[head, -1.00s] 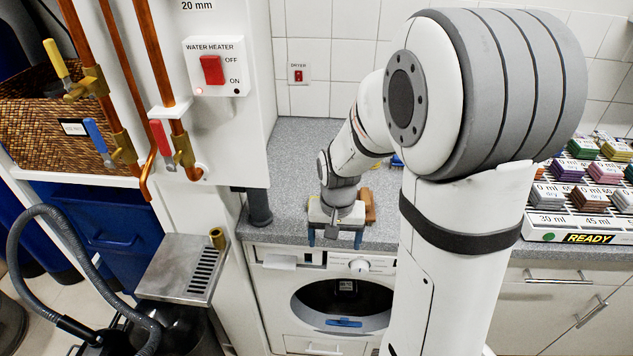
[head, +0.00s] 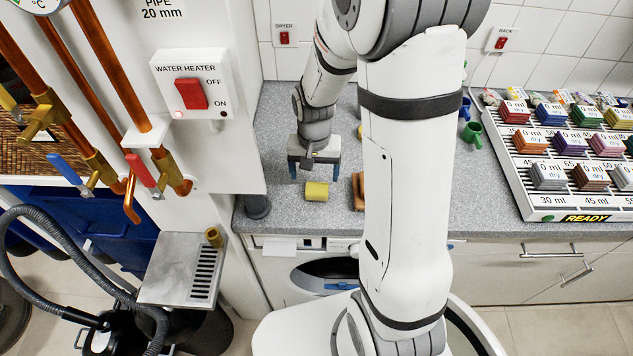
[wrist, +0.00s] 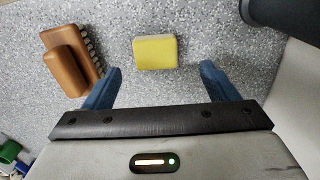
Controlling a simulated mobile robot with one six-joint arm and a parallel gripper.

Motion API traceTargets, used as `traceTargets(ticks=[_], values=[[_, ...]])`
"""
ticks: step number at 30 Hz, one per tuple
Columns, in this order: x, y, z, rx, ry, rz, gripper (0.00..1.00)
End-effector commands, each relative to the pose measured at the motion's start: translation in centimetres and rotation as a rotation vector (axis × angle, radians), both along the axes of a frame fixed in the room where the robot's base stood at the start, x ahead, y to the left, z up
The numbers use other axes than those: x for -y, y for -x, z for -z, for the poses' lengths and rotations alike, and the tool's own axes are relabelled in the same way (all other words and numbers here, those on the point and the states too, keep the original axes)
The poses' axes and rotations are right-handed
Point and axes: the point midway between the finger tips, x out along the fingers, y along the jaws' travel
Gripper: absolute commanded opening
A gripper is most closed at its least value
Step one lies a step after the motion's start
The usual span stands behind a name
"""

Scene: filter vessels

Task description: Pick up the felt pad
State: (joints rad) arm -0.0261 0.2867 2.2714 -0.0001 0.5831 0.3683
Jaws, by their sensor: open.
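A small yellow pad (head: 316,191), which I take to be the felt pad, lies on the grey speckled counter near its front edge. In the wrist view the yellow pad (wrist: 155,52) sits just beyond my fingertips, in line with the gap between them. My gripper (head: 314,171) is open and empty, with two blue fingers; it also shows in the wrist view (wrist: 160,72). The fingers look wider apart than the pad and do not touch it. I cannot tell their exact height above the counter.
A brown brush (wrist: 73,62) with pale bristles lies left of the pad in the wrist view. A dark cylinder (head: 258,206) stands by the white cabinet. Green (head: 472,134) and blue cups are further right, before a rack (head: 540,190) of coloured blocks.

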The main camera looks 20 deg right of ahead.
Motion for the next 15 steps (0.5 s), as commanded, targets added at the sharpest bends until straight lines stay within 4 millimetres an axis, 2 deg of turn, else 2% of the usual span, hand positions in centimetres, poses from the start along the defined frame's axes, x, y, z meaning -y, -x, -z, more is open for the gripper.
traceTargets(ticks=[8,15], values=[[0.6,0.1,2.5,-0.005,0.000,0.013,0.80],[0.9,0.1,5.4,-0.004,0.000,0.017,0.80]])
